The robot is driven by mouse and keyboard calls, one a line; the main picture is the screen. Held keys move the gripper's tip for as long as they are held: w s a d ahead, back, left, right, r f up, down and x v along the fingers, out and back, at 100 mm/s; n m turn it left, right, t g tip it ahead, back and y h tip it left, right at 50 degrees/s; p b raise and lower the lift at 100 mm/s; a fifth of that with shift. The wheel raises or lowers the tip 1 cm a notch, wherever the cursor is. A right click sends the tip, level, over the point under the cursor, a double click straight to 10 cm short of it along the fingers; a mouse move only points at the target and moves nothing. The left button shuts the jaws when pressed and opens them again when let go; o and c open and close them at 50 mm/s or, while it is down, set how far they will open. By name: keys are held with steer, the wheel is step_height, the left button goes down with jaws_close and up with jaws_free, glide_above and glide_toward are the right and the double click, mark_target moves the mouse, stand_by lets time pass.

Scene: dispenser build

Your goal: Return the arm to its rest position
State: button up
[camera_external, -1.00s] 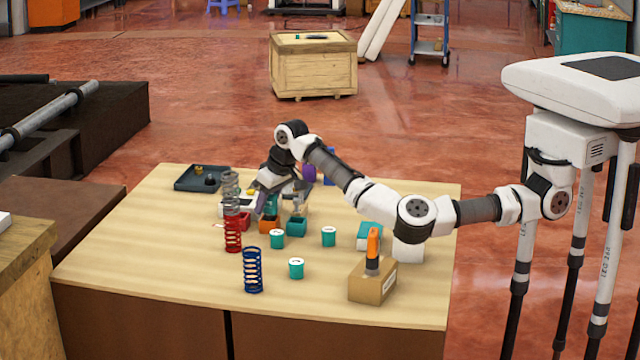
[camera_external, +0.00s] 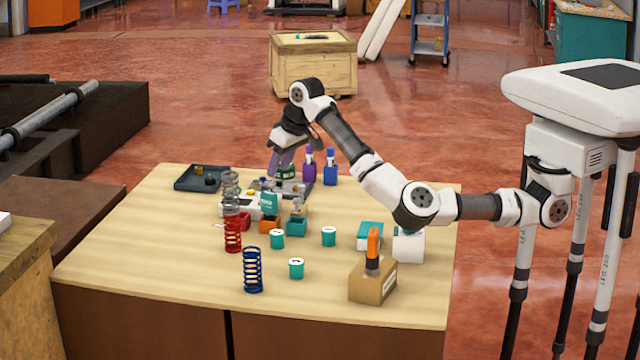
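My arm reaches from the stand on the right over the wooden table (camera_external: 150,270). My gripper (camera_external: 277,172) points down above the table's far half, behind the cluster of small parts. Its fingers are small and partly merge with the items behind, so I cannot tell their opening. No held object can be made out. A purple bottle (camera_external: 309,170) and a blue bottle (camera_external: 330,170) stand upright just right of the gripper. A teal item (camera_external: 269,203) sits upright in the cluster in front of it.
Red (camera_external: 233,236) and blue springs (camera_external: 252,270), several teal cups (camera_external: 297,268) and a cardboard box (camera_external: 373,283) with an orange-handled item (camera_external: 373,243) stand nearer the front. A dark tray (camera_external: 202,184) lies at back left. The left front of the table is clear.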

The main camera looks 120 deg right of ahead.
steer(key=shift+r, duration=0.2)
stand_by(0.5)
